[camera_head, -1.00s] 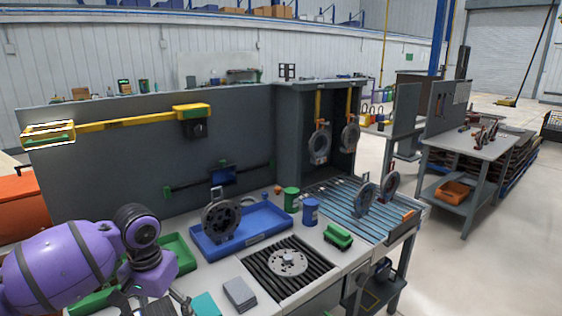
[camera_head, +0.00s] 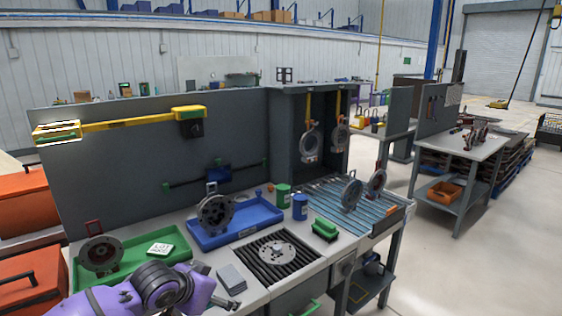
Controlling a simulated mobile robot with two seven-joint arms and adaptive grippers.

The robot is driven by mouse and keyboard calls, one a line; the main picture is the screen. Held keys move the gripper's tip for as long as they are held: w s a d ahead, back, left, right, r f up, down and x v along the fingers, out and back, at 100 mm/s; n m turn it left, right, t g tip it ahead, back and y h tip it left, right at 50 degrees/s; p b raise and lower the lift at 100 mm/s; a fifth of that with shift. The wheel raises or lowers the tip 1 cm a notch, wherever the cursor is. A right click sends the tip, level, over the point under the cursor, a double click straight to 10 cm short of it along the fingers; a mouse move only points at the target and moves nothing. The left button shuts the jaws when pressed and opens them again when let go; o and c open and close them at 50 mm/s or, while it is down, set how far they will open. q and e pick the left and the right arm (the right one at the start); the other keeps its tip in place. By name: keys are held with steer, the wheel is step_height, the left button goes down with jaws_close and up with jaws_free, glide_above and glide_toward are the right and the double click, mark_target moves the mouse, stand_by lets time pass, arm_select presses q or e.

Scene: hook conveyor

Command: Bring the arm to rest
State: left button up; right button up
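My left arm (camera_head: 115,299) is purple with a dark joint and comes in at the bottom left, in front of the bench. Its wrist end is low, near the front edge of the green tray. Only a small dark part of what may be my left gripper shows beside it, and its fingers cannot be made out. My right arm and gripper are not in view.
A green tray (camera_head: 178,240) holds a disc-shaped part (camera_head: 100,254) and a labelled white-green block (camera_head: 161,249). A blue tray (camera_head: 263,214) holds another disc part (camera_head: 215,213). Hooks with discs (camera_head: 310,145) hang over the roller conveyor (camera_head: 328,199). Orange bins (camera_head: 25,206) stand left.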

arm_select(q)
steer(key=s+d+f+t+h, duration=0.1)
steer(key=s+d+f+t, duration=0.2)
steer(key=s+f, duration=0.6)
steer(key=s+a+f+n+y, duration=0.1)
steer(key=s+f, duration=0.3)
steer(key=s, duration=0.7)
steer(key=s+a+f+n+g+y+p, duration=0.1)
steer(key=s+a+f+n, duration=0.2)
steer(key=s, duration=0.8)
steer(key=s+a+f+n+g+y+p, duration=0.1)
steer(key=s+a+f+y, duration=0.1)
steer(key=s+f, duration=0.5)
steer(key=s, duration=0.3)
steer(key=shift+s+f+n, duration=0.2)
steer(key=shift+s+n, duration=0.2)
steer(key=shift+a, duration=0.1)
